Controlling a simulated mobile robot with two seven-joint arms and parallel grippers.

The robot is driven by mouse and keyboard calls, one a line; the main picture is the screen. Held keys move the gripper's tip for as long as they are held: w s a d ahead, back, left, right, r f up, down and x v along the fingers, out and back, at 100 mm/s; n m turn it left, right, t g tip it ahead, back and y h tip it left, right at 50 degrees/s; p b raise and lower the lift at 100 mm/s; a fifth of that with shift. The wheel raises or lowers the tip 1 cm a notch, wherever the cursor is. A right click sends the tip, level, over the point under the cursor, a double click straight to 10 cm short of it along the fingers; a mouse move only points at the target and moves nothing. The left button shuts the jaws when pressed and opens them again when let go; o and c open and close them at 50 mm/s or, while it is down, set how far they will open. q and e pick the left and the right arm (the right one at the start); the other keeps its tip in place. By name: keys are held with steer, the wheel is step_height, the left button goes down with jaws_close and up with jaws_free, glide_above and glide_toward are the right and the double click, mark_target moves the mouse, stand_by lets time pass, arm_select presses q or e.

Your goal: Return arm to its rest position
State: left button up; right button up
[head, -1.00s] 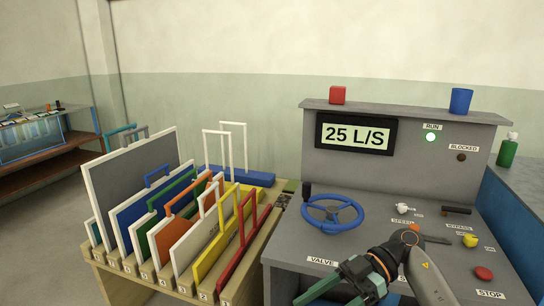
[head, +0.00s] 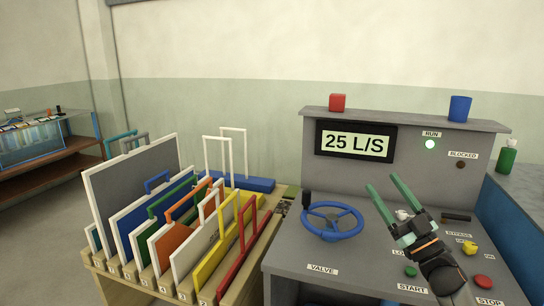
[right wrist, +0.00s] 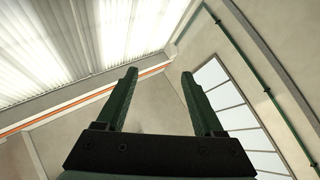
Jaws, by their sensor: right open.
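My right gripper (head: 384,190) is raised in front of the grey control console (head: 300,252), with its green fingers pointing up and left. It is open and empty, and it hides part of the console top. In the right wrist view the two fingers (right wrist: 160,95) stand apart with nothing between them, facing the ceiling and upper walls. My left gripper is not in the head view.
The console has a blue valve wheel (head: 331,222), a red stop button (head: 483,282), a green start button (head: 411,271) and a display (head: 355,142) reading 25 L/S. A wooden rack (head: 142,290) holds several coloured panels at left.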

steer(key=w+d+f+m+g+h, duration=0.45)
steer(key=d+f+m+h, duration=0.25)
steer(key=d+f+h, duration=0.45)
steer(key=s+a+f+g, duration=0.1)
steer(key=s+a+f, duration=0.2)
steer(key=f, duration=0.4)
steer(key=s+a+f+g, duration=0.1)
steer(key=s+a+f, duration=0.25)
steer(key=f, duration=0.45)
steer(key=s+a+f+g, duration=0.2)
steer(key=s+a+f, duration=0.2)
steer(key=s, duration=0.7)
steer(key=s+a+f+g+y, duration=0.1)
steer(key=s+a+f+g, duration=0.1)
steer(key=s+a+f, duration=0.3)
steer(key=s+a+f+g+y, duration=0.1)
steer(key=s+a+f, duration=0.3)
steer(key=s+f, duration=0.6)
steer(key=s+g, duration=0.1)
steer(key=s, duration=0.6)
steer(key=shift+s+a, duration=0.25)
steer(key=shift+s, duration=0.15)
